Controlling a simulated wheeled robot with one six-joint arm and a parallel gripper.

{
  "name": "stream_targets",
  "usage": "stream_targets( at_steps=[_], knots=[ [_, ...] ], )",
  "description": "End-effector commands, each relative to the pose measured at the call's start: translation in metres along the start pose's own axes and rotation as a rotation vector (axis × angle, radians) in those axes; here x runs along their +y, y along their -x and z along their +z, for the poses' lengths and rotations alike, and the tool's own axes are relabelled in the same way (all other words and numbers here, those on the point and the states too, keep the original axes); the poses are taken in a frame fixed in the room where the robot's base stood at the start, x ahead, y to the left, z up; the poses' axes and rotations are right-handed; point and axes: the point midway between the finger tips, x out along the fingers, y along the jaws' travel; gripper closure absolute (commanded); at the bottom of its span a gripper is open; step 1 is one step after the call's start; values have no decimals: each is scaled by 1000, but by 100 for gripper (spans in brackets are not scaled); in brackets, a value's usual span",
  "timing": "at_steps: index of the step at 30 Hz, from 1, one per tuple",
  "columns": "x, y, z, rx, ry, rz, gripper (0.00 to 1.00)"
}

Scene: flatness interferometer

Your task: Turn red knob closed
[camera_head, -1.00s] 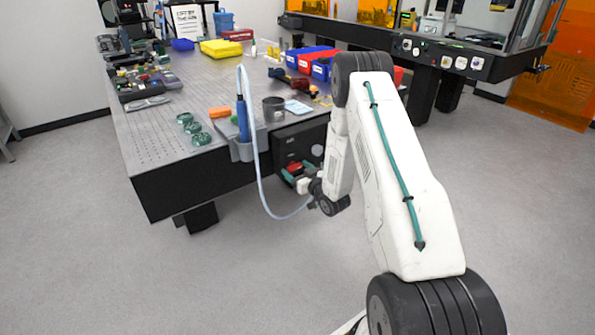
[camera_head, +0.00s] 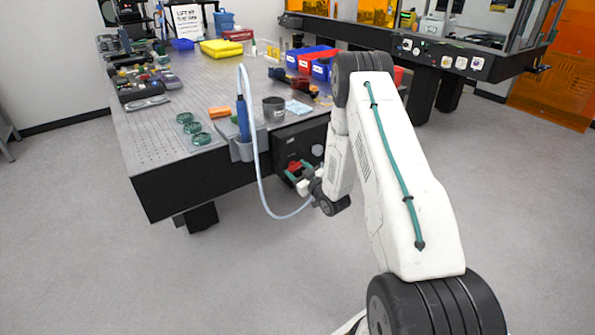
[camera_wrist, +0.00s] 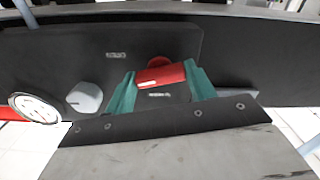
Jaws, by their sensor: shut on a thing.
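The red knob (camera_wrist: 160,75) is on the black panel (camera_wrist: 60,55) at the front of the optical table. In the wrist view its bar-shaped handle lies between the two green fingers of my gripper (camera_wrist: 161,83), slightly tilted, with its right end higher. My gripper is shut on it. In the head view the red knob (camera_head: 294,167) shows small beside my gripper (camera_head: 297,172), partly hidden by the fingers.
A grey knob (camera_wrist: 86,97) and a round white gauge (camera_wrist: 36,108) sit left of the red knob in the wrist view. A pale hose (camera_head: 256,150) hangs from the table edge near my wrist. Open floor lies left of my arm.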

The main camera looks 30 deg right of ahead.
Motion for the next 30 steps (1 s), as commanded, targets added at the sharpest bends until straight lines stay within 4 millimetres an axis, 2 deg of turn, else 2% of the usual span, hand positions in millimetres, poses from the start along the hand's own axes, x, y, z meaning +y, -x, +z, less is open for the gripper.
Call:
stream_targets(
  at_steps=[30],
  knots=[
    [0,0,0,1,959,-1,68]
  ],
)
